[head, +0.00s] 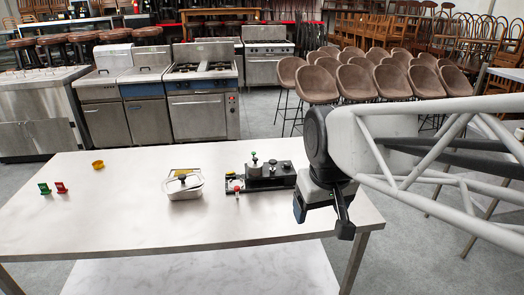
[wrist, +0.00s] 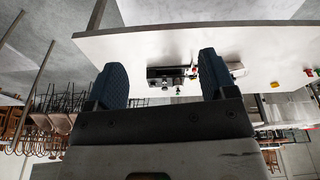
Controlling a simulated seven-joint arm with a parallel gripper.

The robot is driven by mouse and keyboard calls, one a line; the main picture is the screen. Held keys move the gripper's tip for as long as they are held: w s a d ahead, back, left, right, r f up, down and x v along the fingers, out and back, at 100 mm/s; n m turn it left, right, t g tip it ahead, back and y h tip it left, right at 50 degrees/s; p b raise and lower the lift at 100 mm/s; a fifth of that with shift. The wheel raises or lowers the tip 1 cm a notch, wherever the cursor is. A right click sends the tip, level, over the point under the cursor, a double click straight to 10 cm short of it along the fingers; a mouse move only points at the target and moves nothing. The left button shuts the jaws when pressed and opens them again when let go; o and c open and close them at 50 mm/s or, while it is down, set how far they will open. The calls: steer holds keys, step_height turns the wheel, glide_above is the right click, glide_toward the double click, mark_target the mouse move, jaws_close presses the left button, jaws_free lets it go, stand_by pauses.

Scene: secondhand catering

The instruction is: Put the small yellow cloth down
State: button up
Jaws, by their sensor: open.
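My gripper (head: 325,215) is open, over the right end of the steel table (head: 130,225) in the head view. In the wrist view my gripper's (wrist: 162,78) two dark blue fingers stand wide apart with nothing held between them. No cloth can be made out for certain. A thin yellow patch (head: 186,171) shows at the back of a pale metal container (head: 183,191) at the table's middle; whether it is cloth I cannot tell. A small yellow ring-like thing (head: 98,165) lies at the table's back left.
A black fixture (head: 268,184) with a metal pot and knobs stands between the container and my gripper. Small green (head: 44,188) and red (head: 61,187) pieces stand at the left. The table's front and middle left are bare. Cookers and stools stand beyond.

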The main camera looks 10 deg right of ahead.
steer(key=s+d+f+m, duration=0.1)
steer(key=s+f, duration=0.2)
steer(key=s, duration=0.4)
steer(key=shift+f, duration=0.25)
stand_by(1.0)
